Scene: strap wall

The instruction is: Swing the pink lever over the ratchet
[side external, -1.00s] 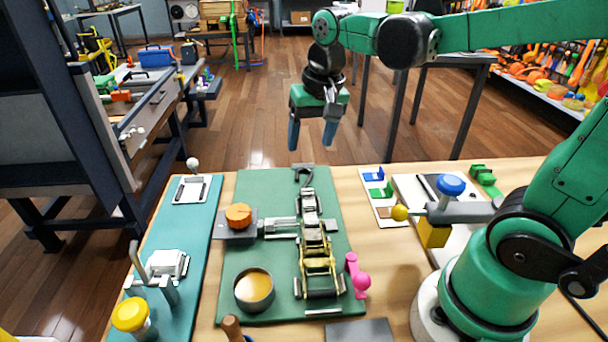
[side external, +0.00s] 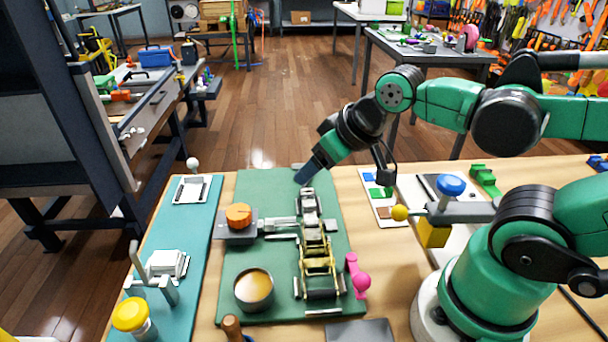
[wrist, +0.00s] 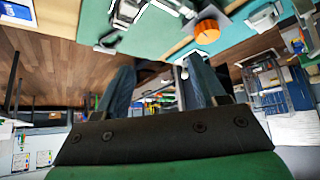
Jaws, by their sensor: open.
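The pink lever (side external: 358,276) stands at the right edge of the green mat (side external: 270,190), near its front right, with a round pink knob at its lower end. The brass and silver ratchet (side external: 317,250) lies on the mat just left of the lever. My gripper (side external: 304,176) is above the far end of the mat, tilted down to the left, beyond the ratchet and well away from the lever. In the wrist view its two blue fingers (wrist: 160,88) stand apart with nothing between them. The pink lever does not show in the wrist view.
An orange knob (side external: 238,216) and a round cup (side external: 254,289) stand left of the ratchet. A yellow ball-ended handle (side external: 400,213) and a blue knob (side external: 451,185) stand to the right. A teal board (side external: 192,235) with latches lies at the left.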

